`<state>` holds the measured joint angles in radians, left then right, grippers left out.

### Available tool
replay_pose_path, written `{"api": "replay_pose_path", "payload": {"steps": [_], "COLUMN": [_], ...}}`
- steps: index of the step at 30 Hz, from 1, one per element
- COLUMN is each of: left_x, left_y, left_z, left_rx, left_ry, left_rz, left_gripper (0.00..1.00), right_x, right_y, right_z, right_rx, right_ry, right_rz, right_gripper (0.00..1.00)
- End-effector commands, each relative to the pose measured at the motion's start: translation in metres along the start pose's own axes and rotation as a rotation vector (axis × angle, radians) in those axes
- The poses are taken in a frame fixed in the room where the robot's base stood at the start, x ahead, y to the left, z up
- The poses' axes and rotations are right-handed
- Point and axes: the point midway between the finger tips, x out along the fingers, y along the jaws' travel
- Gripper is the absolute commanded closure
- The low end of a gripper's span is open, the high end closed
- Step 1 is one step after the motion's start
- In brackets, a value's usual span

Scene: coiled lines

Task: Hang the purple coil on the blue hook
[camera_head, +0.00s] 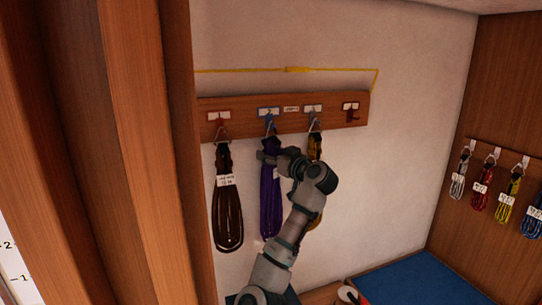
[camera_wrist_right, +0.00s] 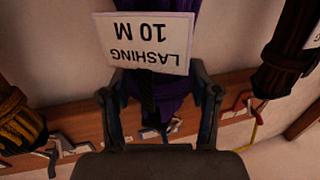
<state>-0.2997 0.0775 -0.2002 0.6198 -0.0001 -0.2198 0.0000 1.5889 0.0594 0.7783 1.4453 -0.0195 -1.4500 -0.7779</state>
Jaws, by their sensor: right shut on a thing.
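The purple coil (camera_head: 270,198) hangs upright below the blue hook (camera_head: 269,115), second from the left on the wooden rail. The metal clip at its top overlaps the blue hook; I cannot tell whether it is seated on it. My right gripper (camera_head: 267,156) is shut on the upper part of the purple coil. In the right wrist view, which is upside down, the purple coil (camera_wrist_right: 177,85) is between the fingers (camera_wrist_right: 160,105), with a white label reading "LASHING 10 M". My left gripper is not in view.
A dark brown coil (camera_head: 228,215) hangs to the left and a gold coil (camera_head: 315,150) to the right, partly behind my arm. The red hook (camera_head: 352,117) at the far right is empty. Several small coils hang on the right wall. A blue mat (camera_head: 410,278) lies below.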

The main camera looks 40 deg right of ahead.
Motion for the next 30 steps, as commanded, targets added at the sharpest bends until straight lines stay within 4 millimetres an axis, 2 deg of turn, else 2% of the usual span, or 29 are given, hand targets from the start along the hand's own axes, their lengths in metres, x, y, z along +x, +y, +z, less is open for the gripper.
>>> {"api": "replay_pose_path", "payload": {"steps": [11, 12, 15, 26, 30], "left_x": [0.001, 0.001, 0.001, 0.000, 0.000], "left_y": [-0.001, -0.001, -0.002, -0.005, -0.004], "left_z": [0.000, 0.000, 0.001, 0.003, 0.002], "left_rx": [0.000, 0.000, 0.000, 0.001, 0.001], "left_ry": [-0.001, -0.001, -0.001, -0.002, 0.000], "left_rz": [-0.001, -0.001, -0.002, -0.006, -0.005], "left_gripper": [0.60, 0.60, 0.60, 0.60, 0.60], "right_x": [0.001, 0.001, 0.001, 0.001, -0.014], "right_y": [-0.001, -0.001, -0.001, 0.001, 0.002], "right_z": [0.005, 0.006, 0.005, 0.005, 0.004], "right_rx": [-0.001, -0.001, -0.001, 0.000, -0.001], "right_ry": [-0.012, -0.012, -0.011, -0.010, -0.007], "right_rz": [-0.005, -0.005, -0.004, -0.003, 0.001], "right_gripper": [1.00, 0.36, 0.11, 0.10, 0.10]}}
